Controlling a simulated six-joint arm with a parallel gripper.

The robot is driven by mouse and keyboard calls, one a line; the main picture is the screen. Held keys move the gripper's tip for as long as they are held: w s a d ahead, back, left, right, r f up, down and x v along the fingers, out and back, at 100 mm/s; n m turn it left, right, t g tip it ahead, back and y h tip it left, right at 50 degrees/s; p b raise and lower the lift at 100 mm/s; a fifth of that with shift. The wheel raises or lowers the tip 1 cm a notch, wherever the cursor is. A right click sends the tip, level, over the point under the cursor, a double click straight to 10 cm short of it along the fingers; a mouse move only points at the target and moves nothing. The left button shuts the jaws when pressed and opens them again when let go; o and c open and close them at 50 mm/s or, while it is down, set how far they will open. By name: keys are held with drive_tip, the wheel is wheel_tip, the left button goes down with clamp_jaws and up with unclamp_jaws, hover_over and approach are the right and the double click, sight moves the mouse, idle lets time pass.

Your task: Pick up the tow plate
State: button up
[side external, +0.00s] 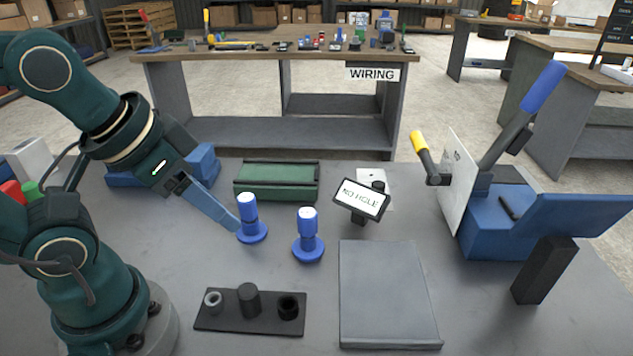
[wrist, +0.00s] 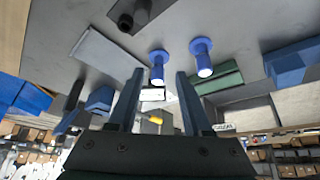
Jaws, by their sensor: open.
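No part is labelled as the tow plate. A pale upright plate (side external: 456,175) stands against the blue bench device at the right, and a small white plate (side external: 366,176) lies flat behind the NO HOLE sign; I cannot tell which is meant. My gripper (side external: 236,226) points down and right, its fingertips close to the left blue post (side external: 250,222) in the side view. In the wrist view my gripper (wrist: 160,72) has its two fingers apart with nothing held between them. A second blue post (side external: 308,240) stands to the right.
The NO HOLE sign (side external: 361,198) stands mid-table. A grey slab (side external: 388,295) lies in front of it. A green block (side external: 275,182) is behind the posts. A black holder (side external: 225,318) carries small cylinders. The blue device (side external: 500,225) has raised levers.

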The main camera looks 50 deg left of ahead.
wheel_tip(320, 180, up, 4)
drive_tip(key=n+g+h, duration=1)
drive_tip(key=n+h, duration=0.2)
drive_tip(key=n, duration=0.2)
hover_over(246, 285)
drive_tip(key=a, duration=0.1)
drive_tip(key=shift+y, duration=0.3)
wheel_tip(246, 285, down, 17)
drive_tip(key=shift+w+d+r, duration=0.1)
drive_tip(key=shift+w+r, duration=0.05)
drive_tip(key=shift+r, duration=0.05)
drive_tip(key=shift+m, duration=0.3)
drive_tip(key=shift+x, duration=2.6)
